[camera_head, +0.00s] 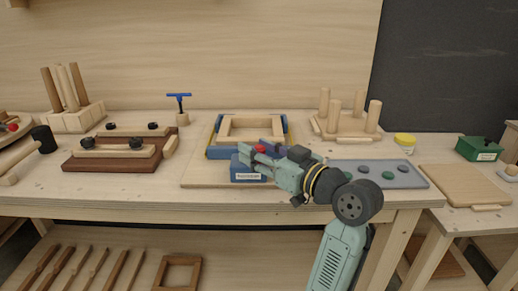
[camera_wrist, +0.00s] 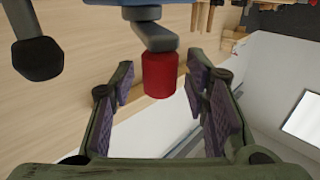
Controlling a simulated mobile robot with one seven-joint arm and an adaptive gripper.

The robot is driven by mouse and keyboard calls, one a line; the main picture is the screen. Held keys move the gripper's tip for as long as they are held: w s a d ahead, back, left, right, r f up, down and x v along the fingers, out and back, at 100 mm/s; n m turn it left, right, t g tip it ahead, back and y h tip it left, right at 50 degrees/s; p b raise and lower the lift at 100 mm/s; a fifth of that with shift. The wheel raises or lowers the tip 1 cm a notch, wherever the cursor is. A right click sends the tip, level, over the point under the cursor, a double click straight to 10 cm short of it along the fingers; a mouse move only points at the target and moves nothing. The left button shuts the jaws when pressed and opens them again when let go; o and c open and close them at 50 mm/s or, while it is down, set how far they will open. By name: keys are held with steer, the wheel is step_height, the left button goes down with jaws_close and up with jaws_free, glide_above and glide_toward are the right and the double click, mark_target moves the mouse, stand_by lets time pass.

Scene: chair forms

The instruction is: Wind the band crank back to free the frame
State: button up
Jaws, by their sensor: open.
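The wooden frame (camera_head: 222,129) sits on the bench at the middle, with blue clamp parts (camera_head: 218,152) around it on a wooden board. The band crank has a red knob (camera_head: 260,149) at the front of the blue clamp, beside my gripper in the head view. In the wrist view the red knob (camera_wrist: 159,75) hangs from a grey crank arm (camera_wrist: 156,38). My gripper (camera_wrist: 160,98) is open, its purple-padded fingers on either side of the knob with gaps showing. In the head view my gripper (camera_head: 255,160) partly hides the crank and the clamp front.
A grey tray with green discs (camera_head: 410,179) lies right of my arm. A brown jig (camera_head: 85,165) and a mallet (camera_head: 42,139) lie to the left. Peg blocks (camera_head: 78,120) stand at the back left and back right. A black knob (camera_wrist: 37,58) shows beside the crank.

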steer(key=shift+c, duration=0.3)
jaws_close()
stand_by(0.6)
